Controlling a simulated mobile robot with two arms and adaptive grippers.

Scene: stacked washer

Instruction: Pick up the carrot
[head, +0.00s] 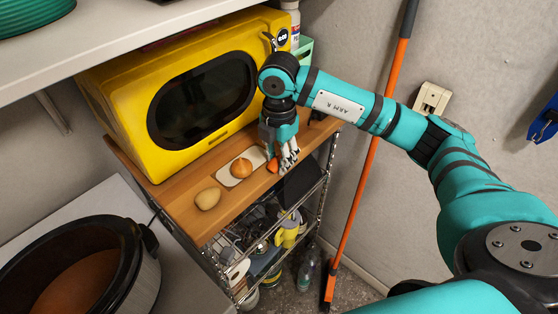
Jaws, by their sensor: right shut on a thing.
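The carrot (272,165) shows as a small orange piece at the right part of the wooden shelf top (180,205), in front of the yellow microwave. My right gripper (287,162) points down over it and is shut on it. The fingers hide most of the carrot, and I cannot tell whether it still touches the wood. My left gripper is not in view.
A round orange-brown item (241,168) lies on a pale board (229,178), with a potato-like item (208,198) to its left. The yellow microwave (115,93) stands close behind. A black-rimmed pot (75,245) is lower left. An orange-handled pole (363,185) leans at right.

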